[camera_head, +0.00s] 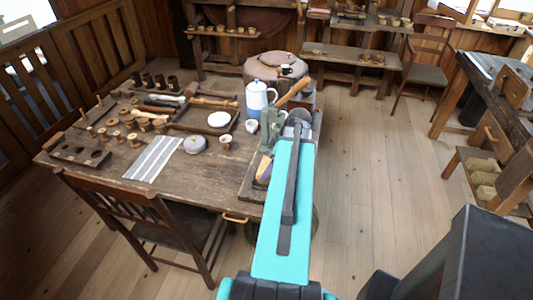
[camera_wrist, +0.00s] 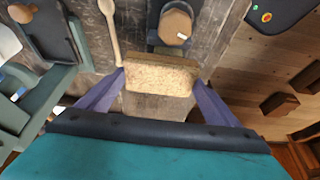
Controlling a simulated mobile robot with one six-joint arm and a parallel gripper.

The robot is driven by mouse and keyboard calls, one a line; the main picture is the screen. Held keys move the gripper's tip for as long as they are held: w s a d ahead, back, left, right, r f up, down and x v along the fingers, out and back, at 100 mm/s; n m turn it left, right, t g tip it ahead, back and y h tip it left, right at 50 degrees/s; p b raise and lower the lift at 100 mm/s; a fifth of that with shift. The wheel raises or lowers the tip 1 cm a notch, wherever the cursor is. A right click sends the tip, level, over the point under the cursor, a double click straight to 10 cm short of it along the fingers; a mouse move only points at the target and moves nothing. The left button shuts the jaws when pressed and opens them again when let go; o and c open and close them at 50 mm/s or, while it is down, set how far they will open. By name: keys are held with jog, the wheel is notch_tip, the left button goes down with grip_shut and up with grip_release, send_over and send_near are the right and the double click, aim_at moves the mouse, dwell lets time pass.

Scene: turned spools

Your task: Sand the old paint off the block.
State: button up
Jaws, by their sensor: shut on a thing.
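In the wrist view, my gripper (camera_wrist: 160,88) has its two purple fingers at either side of a tan, speckled block (camera_wrist: 160,76) with a brown upper edge, and is shut on it. It looks like a sanding block. A plain grey-brown wooden face (camera_wrist: 158,106) shows just below it; I cannot tell if this is the painted block or whether they touch. No old paint is clearly visible. In the head view my turquoise arm reaches over the right end of the table and hides most of what the gripper holds.
In the wrist view, a wooden spoon (camera_wrist: 111,30) and a faceted wooden piece (camera_wrist: 175,26) lie beyond the held block. In the head view, the workbench (camera_head: 105,165) holds spools, a white-and-blue pot (camera_head: 257,98) and a striped cloth (camera_head: 153,159). A chair (camera_head: 135,215) stands in front. Floor right is open.

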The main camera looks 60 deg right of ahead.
jog(key=shift+w+d, duration=0.15)
jog(key=shift+d, duration=0.55)
jog(key=shift+p, duration=0.3)
jog(key=shift+a, duration=0.4)
jog(key=shift+s+a+b, duration=0.2)
jog(key=shift+a, duration=0.4)
jog(key=shift+s+a+b, duration=0.15)
jog(key=shift+a, duration=0.45)
jog(key=shift+s+a, duration=0.1)
jog(key=shift+a, duration=0.25)
jog(key=shift+s+a+r, duration=0.1)
jog(key=shift+a+r, duration=0.05)
jog(key=shift+a, duration=0.1)
jog(key=r+p, duration=0.1)
jog(key=r, duration=0.1)
jog(key=r+p, duration=0.1)
jog(key=r, duration=0.1)
jog(key=shift+s+d+r, duration=0.15)
jog(key=shift+d+r, duration=0.05)
jog(key=shift+r, duration=0.15)
jog(key=shift+r+p, duration=1.05)
jog(key=shift+r, duration=0.55)
